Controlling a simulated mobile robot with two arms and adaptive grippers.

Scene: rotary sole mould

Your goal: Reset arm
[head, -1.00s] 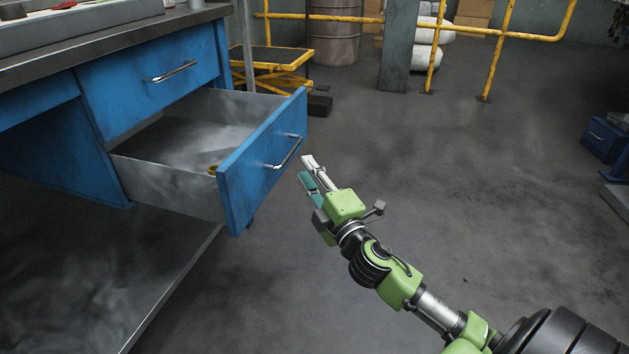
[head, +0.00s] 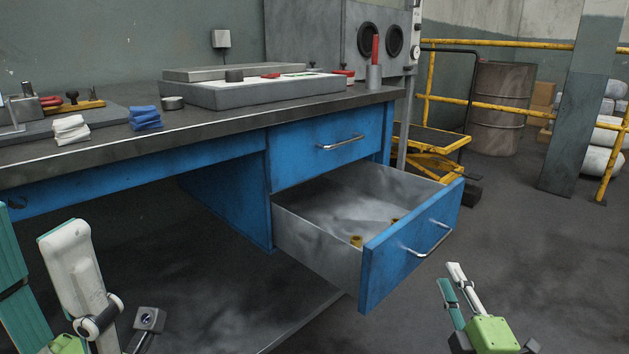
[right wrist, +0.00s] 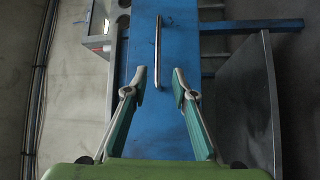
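The lower drawer (head: 412,245) of the blue workbench is pulled open, with its front towards me. Two small brass-coloured pieces (head: 356,241) lie inside it. My right gripper (head: 449,275) is open and empty, in front of and below the drawer's metal handle (head: 428,240), apart from it. In the right wrist view the right gripper (right wrist: 159,74) has its fingers spread, with a handle (right wrist: 158,52) on a blue front beyond them. My left gripper (head: 31,216) is at the lower left edge, its fingers apart with nothing between them; it is partly cut off.
The worktop (head: 215,125) holds a grey mould-like slab (head: 250,92), a blue cloth (head: 145,118), a white cloth (head: 70,129) and a cup with a red-handled tool (head: 374,77). A yellow lift cart (head: 432,145) and a yellow railing (head: 492,112) stand behind. The floor at right is clear.

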